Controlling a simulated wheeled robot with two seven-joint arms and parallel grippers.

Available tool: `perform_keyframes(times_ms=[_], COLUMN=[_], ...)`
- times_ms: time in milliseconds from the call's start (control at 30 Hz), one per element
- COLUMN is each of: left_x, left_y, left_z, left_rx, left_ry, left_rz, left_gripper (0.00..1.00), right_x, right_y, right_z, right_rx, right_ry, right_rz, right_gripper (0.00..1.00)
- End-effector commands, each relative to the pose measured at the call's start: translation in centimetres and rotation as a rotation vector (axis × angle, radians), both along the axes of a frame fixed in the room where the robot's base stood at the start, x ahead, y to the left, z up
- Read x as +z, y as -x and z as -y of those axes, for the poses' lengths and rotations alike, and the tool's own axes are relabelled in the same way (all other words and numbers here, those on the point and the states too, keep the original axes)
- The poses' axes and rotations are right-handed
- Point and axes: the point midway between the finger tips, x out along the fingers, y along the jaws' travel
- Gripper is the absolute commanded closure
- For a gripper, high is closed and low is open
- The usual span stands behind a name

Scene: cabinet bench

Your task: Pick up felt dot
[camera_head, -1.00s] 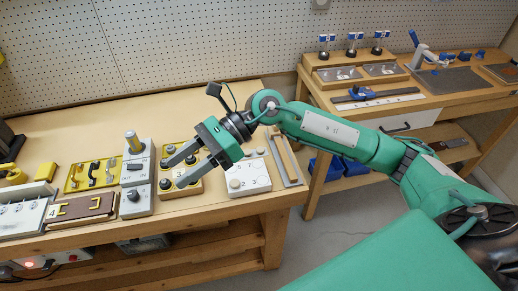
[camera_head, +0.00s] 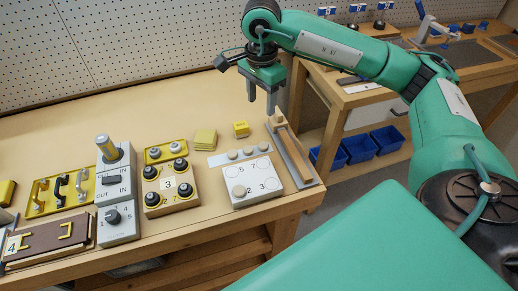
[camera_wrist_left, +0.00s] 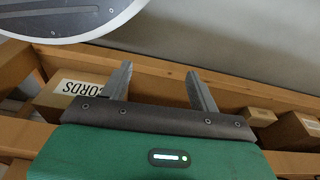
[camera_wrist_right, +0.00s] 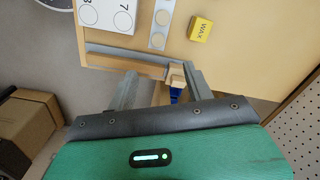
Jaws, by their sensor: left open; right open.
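Pale round felt dots sit on the board set at the right of the bench. My right gripper (camera_head: 261,107) is open and empty, pointing down above the bench, behind the strip and near the wooden-handled tool. My left gripper (camera_wrist_left: 158,72) is open and empty, outside the head view.
The wooden-handled tool (camera_head: 283,135) lies on a grey tray right of the board. A yellow wax block (camera_head: 241,129) and yellow pads (camera_head: 205,139) stand behind. A knob block (camera_head: 170,190) is at left. A cardboard box (camera_wrist_left: 75,92) is near my left gripper.

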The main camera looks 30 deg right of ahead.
Motion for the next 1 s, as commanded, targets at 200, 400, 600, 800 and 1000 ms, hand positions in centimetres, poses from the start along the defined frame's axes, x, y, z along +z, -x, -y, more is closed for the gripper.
perform_keyframes(times_ms=[200,400,600,800,1000], left_x=[2.5,2.8,2.4,2.2,1.6], left_y=[-1.2,-1.3,-1.2,-1.1,-1.0], left_z=[0.3,0.3,0.3,0.3,0.2], left_rx=[0.003,0.003,0.004,0.003,0.002], left_ry=[0.006,0.005,0.004,0.004,0.002], left_rz=[0.01,0.008,0.008,0.008,0.011], left_gripper=[0.38,0.38,0.38,0.38,0.38], right_x=[-1.6,-3.9,-7.8,-9.9,-11.7], right_y=[0.0,0.1,0.1,0.1,0.5], right_z=[0.0,0.0,0.0,0.0,0.4], right_rx=[0.0,-0.001,0.0,0.0,-0.001], right_ry=[-0.001,-0.001,-0.002,-0.002,-0.002], right_rz=[0.0,-0.004,-0.003,0.0,-0.003], right_gripper=[0.48,0.48,0.48,0.48,0.48])
